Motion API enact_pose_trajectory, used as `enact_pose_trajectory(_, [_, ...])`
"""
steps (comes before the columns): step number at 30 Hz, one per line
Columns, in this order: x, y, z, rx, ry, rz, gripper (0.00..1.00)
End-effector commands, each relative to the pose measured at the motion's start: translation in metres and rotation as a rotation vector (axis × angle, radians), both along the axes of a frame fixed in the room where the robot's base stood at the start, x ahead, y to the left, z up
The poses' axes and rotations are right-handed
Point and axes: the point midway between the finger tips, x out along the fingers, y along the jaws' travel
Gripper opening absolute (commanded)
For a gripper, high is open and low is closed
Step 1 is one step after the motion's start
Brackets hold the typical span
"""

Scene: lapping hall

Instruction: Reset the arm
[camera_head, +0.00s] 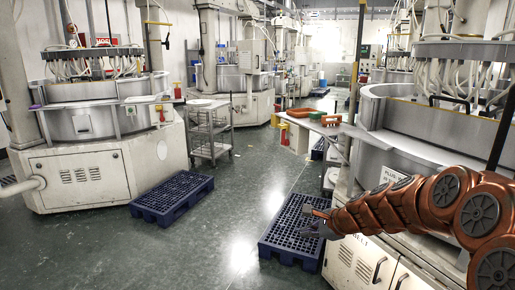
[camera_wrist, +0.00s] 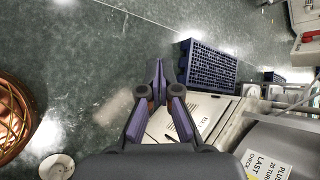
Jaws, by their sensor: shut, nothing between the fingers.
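My gripper (camera_head: 318,224) shows in the head view at the end of my copper-coloured arm, which reaches in from the right edge. It is above the near blue pallet, in front of the right-hand lapping machine (camera_head: 375,160). In the wrist view my gripper (camera_wrist: 160,68) points away from the camera with its two dark fingers together. Nothing is between the fingers.
A blue pallet (camera_head: 290,250) lies on the floor beside the right machine; a blue pallet also shows in the wrist view (camera_wrist: 208,66). Another pallet (camera_head: 172,197) lies by the left machine (camera_head: 85,170). A metal cart (camera_head: 209,130) stands behind. The green floor (camera_head: 215,225) between is clear.

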Motion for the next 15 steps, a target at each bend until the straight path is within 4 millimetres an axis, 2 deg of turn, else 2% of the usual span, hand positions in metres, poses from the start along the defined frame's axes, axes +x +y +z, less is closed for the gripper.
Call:
enact_pose_trajectory(1, [-0.019, 0.013, 0.011, -0.041, -0.011, 0.082, 0.00])
enact_pose_trajectory(6, [-0.086, 0.045, 0.026, -0.189, -0.037, 0.357, 0.00])
enact_pose_trajectory(11, [-0.151, 0.058, 0.034, -0.327, -0.048, 0.603, 0.00])
enact_pose_trajectory(15, [-0.208, 0.058, 0.036, -0.444, -0.044, 0.809, 0.00])
